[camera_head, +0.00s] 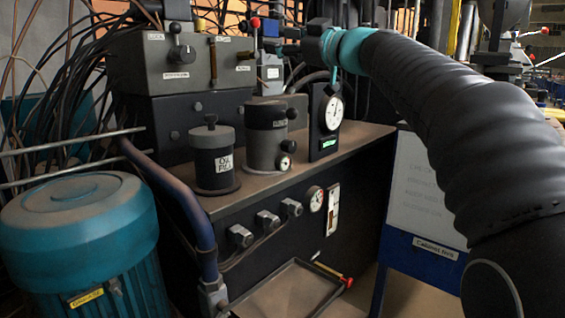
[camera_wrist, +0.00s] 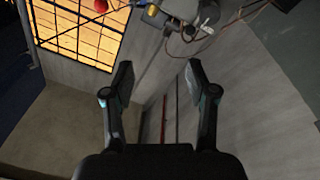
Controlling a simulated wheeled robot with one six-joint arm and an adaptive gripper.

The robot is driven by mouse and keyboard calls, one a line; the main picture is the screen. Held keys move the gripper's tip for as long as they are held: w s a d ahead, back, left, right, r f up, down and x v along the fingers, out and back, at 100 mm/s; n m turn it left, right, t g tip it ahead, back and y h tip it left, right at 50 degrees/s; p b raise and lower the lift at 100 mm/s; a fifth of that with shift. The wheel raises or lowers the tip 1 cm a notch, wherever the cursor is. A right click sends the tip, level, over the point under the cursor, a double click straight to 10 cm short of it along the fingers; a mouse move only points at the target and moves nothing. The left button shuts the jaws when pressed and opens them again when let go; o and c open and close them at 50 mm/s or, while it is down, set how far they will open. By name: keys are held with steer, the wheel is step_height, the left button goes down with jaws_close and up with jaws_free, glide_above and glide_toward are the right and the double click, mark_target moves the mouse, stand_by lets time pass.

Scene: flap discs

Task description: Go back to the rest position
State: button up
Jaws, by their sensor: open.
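My gripper (camera_wrist: 158,85) shows in the wrist view with its two dark fingers spread apart and nothing between them. Beyond the fingers are a grey wall surface (camera_wrist: 245,75) and a lit orange grid window (camera_wrist: 85,30). In the head view my arm comes in from the right in a dark ribbed sleeve and reaches up to the top middle. No flap discs can be made out in either view.
A dark machine bench (camera_head: 225,205) carries a black canister (camera_head: 212,165), a grey cylinder (camera_head: 265,140) and a dial gauge (camera_head: 333,112). A teal motor (camera_head: 80,235) stands at the lower left. A white sign board (camera_head: 420,185) stands at right. Loose cables hang at upper left.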

steer(key=s+d+f+m+g+h+p, duration=0.2)
steer(key=s+d+f+m+h, duration=0.2)
steer(key=s+f, duration=0.7)
steer(key=s+d+f+m+g+h+p, duration=0.3)
steer(key=s+d+f+m+h, duration=0.2)
steer(key=s+f, duration=0.7)
steer(key=s+d+f+m+g+h+p, duration=0.2)
steer(key=s+d+f+m+h, duration=0.3)
steer(key=s+f, duration=0.7)
step_height(320, 180, down, 4)
steer(key=shift+d+f+m+g+p, duration=0.1)
steer(key=shift+d+m+g+p, duration=0.3)
steer(key=shift+d+m, duration=0.3)
steer(key=shift+d, duration=0.1)
